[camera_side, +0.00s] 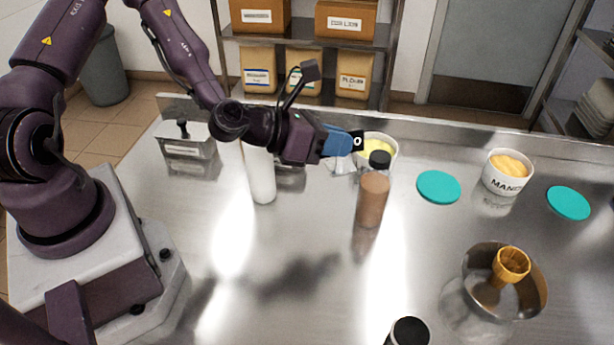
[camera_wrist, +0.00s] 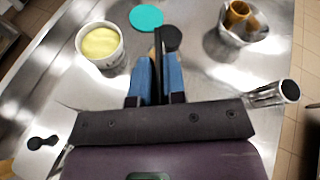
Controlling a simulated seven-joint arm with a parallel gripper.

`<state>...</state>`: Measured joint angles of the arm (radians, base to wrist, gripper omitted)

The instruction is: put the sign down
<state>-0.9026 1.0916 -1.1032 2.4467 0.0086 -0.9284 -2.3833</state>
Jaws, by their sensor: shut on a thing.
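My gripper (camera_side: 345,142) is shut on the sign (camera_side: 357,140), a small dark piece with a white mark showing beyond the blue fingertips in the side view. In the wrist view my gripper (camera_wrist: 158,80) holds the sign (camera_wrist: 158,45), which appears as a thin black strip seen nearly edge-on between the blue fingers. The sign is held above the steel counter (camera_side: 300,230). Most of its face is hidden by the fingers, so its wording cannot be read.
A brown bottle with a black cap (camera_side: 373,200) stands close below the fingertips. A yellow-filled tub (camera_wrist: 101,45) is just behind it. Teal lids (camera_side: 438,187), a mango tub (camera_side: 505,177) and a steel bowl with a wooden cup (camera_side: 530,285) lie right. The counter's front middle is clear.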

